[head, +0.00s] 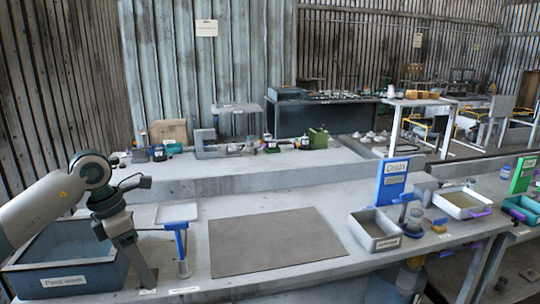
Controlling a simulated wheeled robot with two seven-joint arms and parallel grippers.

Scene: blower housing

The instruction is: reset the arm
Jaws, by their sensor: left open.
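My left arm comes in from the left edge, bends at a rounded grey joint and points down. My left gripper (143,276) is open and empty, with its fingers low over the bench. It is at the right side of the blue-grey parts wash bin (65,281), partly in front of it. I cannot tell whether the fingers touch the bin or the bench. My right gripper is not in view.
A blue-topped stand (181,245) is just right of the gripper, with a white tray (176,212) behind. A flat brown-grey mat (270,240) lies bare mid-bench. A labelled grey bin (375,232) and blue sign (391,181) stand to the right.

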